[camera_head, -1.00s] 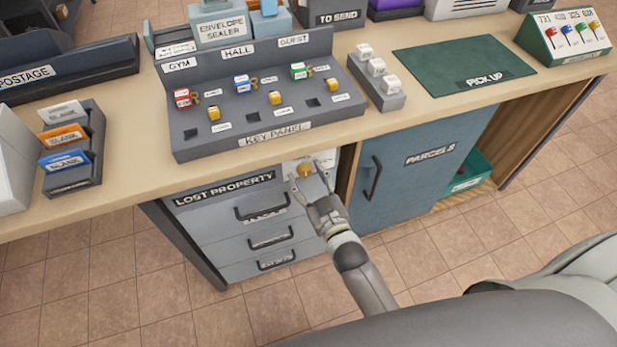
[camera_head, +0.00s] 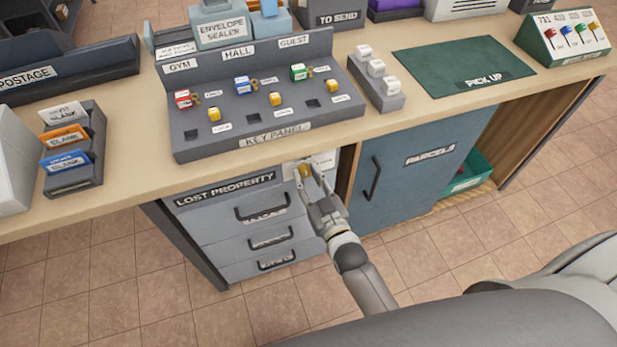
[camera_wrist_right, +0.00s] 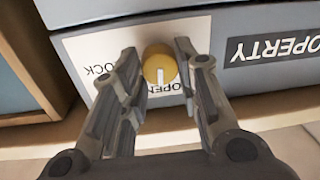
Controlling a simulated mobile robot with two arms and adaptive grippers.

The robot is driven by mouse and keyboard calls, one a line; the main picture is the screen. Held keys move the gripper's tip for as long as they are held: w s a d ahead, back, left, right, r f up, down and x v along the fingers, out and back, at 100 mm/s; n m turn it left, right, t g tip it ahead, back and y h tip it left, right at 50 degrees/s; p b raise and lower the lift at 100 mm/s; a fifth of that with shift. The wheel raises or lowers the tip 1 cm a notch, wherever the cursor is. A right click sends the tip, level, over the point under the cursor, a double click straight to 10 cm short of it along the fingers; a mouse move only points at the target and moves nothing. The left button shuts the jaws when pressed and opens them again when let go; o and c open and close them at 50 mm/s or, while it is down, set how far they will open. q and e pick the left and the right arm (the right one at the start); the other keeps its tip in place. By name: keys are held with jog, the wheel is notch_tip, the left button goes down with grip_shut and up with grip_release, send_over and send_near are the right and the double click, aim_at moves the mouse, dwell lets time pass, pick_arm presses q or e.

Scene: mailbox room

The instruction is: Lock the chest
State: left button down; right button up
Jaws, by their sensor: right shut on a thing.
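The chest is the grey LOST PROPERTY drawer unit (camera_head: 220,215) under the counter. A yellow round knob (camera_head: 304,172) sits on a pale plate at its upper right. In the right wrist view the knob (camera_wrist_right: 158,66) shows a white mark pointing at the OPEN label (camera_wrist_right: 165,88). The LOCK label (camera_wrist_right: 98,70) lies to the left there, upside down. My right gripper (camera_head: 309,176) is shut on the knob, one finger on each side. The three drawers below look shut. My left gripper is not in view.
The key panel (camera_head: 250,142) with several keys and yellow knobs stands on the counter just above. The blue PARCELS door (camera_head: 415,170) with its dark handle is just right of the knob. Tiled floor (camera_head: 90,290) is free in front.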

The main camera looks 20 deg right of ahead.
jog(key=m, duration=0.4)
jog(key=shift+p, duration=0.4)
jog(key=m, duration=0.4)
jog(key=shift+t+h, duration=0.3)
jog(key=m, duration=0.4)
jog(key=shift+f+m, duration=0.15)
jog(key=shift+m, duration=0.25)
jog(key=m+b, duration=0.1)
jog(key=m, duration=0.3)
jog(key=shift+h, duration=0.3)
jog(key=shift+m, duration=0.4)
jog(key=o, duration=1)
